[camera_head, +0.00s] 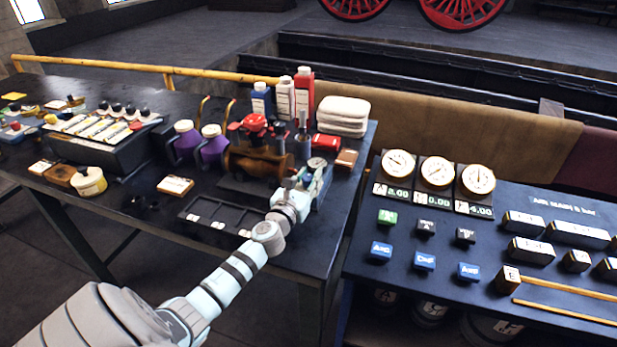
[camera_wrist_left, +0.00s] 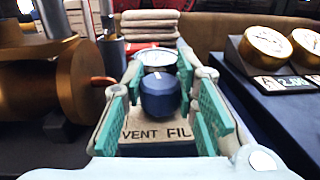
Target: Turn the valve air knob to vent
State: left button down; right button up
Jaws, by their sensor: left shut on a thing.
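The valve air knob (camera_wrist_left: 161,94) is a dark blue round knob with a small light mark on its upper face. It stands on a pale plate (camera_wrist_left: 150,137) lettered "VENT FILL", the end of the lettering partly covered. My left gripper (camera_head: 308,182) reaches over the right end of the dark table. In the left wrist view its green finger pads stand on both sides of the knob, and it is shut on the knob. In the head view the gripper hides the knob. A small round gauge (camera_head: 317,163) sits just behind the knob. My right gripper is not in view.
A brown valve body (camera_head: 257,160) with a red handwheel (camera_head: 255,123) stands left of my gripper. Folded cloths (camera_head: 342,115), a red box (camera_head: 328,142) and bottles are behind. A second table with gauges (camera_head: 438,172) stands right.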

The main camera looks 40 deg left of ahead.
pick_arm(q)
jog(key=n+g+y, duration=0.1)
jog(key=n+y, duration=0.1)
jog(key=y, duration=0.1)
jog(key=shift+n+g+y, duration=0.3)
jog(key=shift+y, duration=0.1)
jog(key=shift+f+n+g+y+b, duration=0.15)
jog(key=shift+n+g+y+b, duration=0.2)
jog(key=shift+n+g+y, duration=0.65)
jog(key=n+g+y+b, duration=0.2)
jog(key=n+g+y, duration=0.1)
jog(key=shift+y, duration=0.4)
jog(key=shift+n+g+y+b, duration=0.8)
jog(key=shift+n+g+b, duration=0.2)
jog(key=shift+g, duration=0.5)
jog(key=c, duration=1.2)
grip_release()
jog(key=shift+c, duration=0.2)
